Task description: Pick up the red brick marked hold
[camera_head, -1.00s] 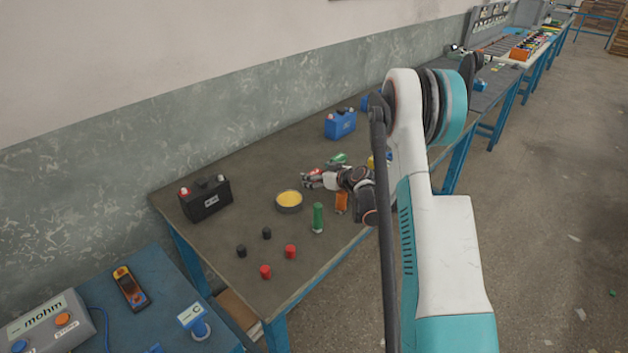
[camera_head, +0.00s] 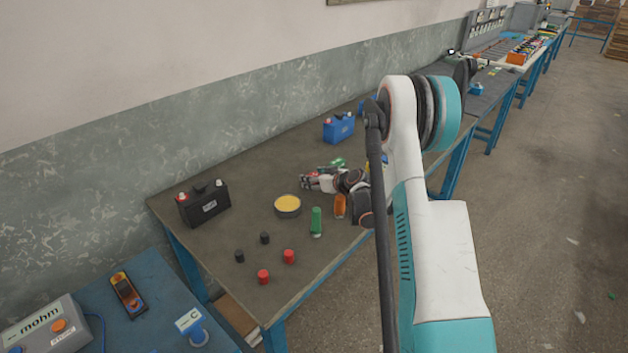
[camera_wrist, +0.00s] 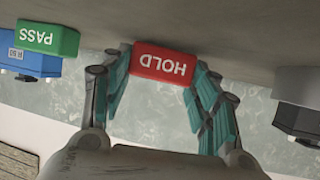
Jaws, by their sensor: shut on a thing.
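The red brick marked HOLD (camera_wrist: 165,63) is between the two fingertips of my gripper (camera_wrist: 158,66) in the wrist view, its white lettering upside down there. The fingers are shut on its two ends. In the head view my gripper (camera_head: 306,182) is low over the dark tabletop, with only a small red patch of the brick (camera_head: 313,174) showing at the fingers. I cannot tell whether the brick still touches the table.
A green brick marked PASS (camera_wrist: 47,38) lies close by, and a blue battery (camera_head: 339,127) stands behind. A yellow-topped round tin (camera_head: 288,204), green cylinder (camera_head: 316,222) and orange object (camera_head: 339,206) stand near my gripper. A black battery (camera_head: 204,203) is at left.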

